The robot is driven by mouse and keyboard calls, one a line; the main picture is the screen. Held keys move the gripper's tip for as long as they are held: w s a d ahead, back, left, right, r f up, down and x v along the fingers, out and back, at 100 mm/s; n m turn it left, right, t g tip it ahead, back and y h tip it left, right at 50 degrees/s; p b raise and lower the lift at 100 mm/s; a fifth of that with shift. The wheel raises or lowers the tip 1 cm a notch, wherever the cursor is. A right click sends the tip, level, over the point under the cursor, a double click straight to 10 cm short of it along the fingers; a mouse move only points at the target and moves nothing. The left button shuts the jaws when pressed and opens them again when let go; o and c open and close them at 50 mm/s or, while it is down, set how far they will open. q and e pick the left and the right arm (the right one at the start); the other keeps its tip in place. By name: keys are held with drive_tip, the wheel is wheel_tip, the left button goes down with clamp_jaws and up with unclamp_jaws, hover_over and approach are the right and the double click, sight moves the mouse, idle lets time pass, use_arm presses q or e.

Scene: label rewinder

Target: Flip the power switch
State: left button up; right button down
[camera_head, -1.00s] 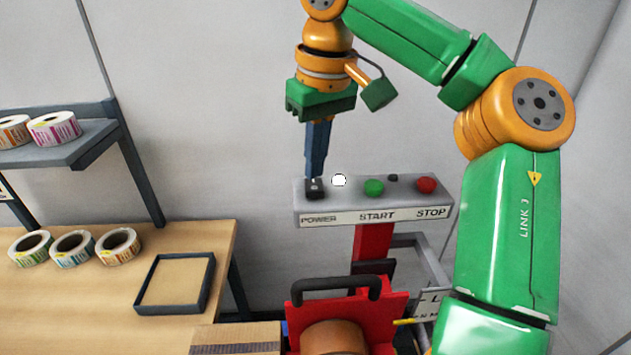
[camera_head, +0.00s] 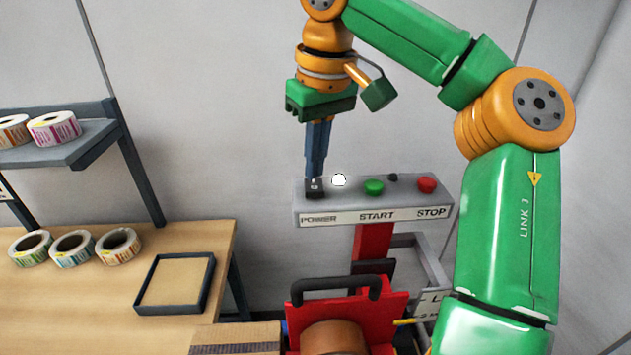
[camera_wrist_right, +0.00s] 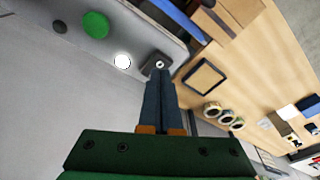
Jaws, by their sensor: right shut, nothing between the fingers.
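In the right wrist view the closed fingertips (camera_wrist_right: 160,76) end right beside the switch. A white lit lamp (camera_head: 339,180) is just right of the switch. My left gripper is not in view.
On the panel are a green START button (camera_head: 373,187), a red STOP button (camera_head: 426,185) and a small black knob (camera_head: 392,177). A red machine (camera_head: 393,311) stands below. A wooden table (camera_head: 60,290) at left holds label rolls (camera_head: 72,247) and a dark-rimmed tray (camera_head: 208,283).

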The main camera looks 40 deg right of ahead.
sight(316, 188)
drive_tip(key=shift+f+b, duration=0.6)
drive_tip(key=shift+f, duration=0.45)
idle(0.4)
wheel_tip(316, 188, up, 3)
drive_tip(key=p, duration=0.4)
drive_tip(key=shift+r+b, duration=0.2)
drive_tip(key=shift+b, duration=0.25)
drive_tip(key=shift+r, duration=1.8)
